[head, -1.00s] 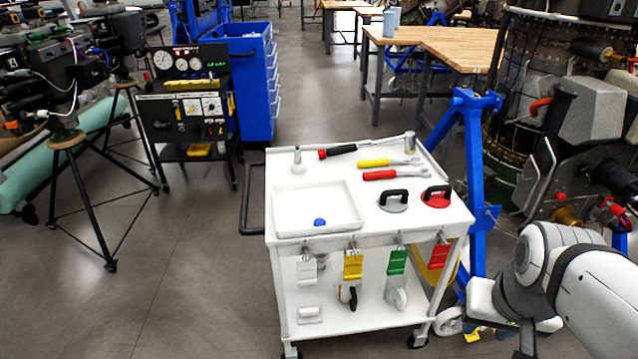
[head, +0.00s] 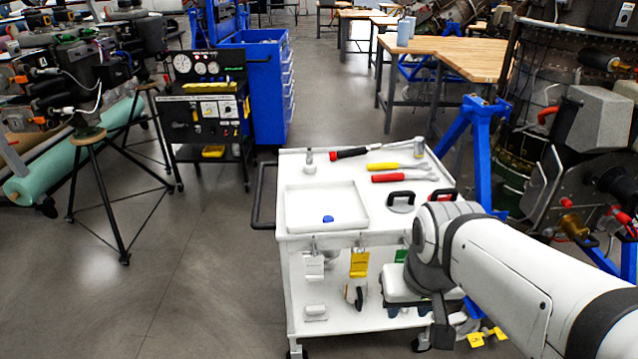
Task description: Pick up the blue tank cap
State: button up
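The small blue tank cap (head: 328,219) lies in the shallow white tray (head: 290,207) on the left part of the white cart's top (head: 436,215). My arm reaches in from the right, in front of the cart's right side. My gripper (head: 408,308) hangs at the arm's end, low before the cart's front and to the right of the cap, apart from it. Its fingers are small and partly hidden, so I cannot tell how far they are apart. The cap is in full view.
On the cart top are a hammer (head: 350,153), yellow-handled (head: 383,166) and red-handled (head: 388,178) tools, and a grey cup-shaped lifter (head: 400,202). Coloured tags hang at its front, including a yellow one (head: 359,263). A blue stand (head: 480,140) is behind right.

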aim_at(326, 218)
jog(key=z, duration=0.05)
jog(key=i, duration=1)
jog(key=u, duration=0.05)
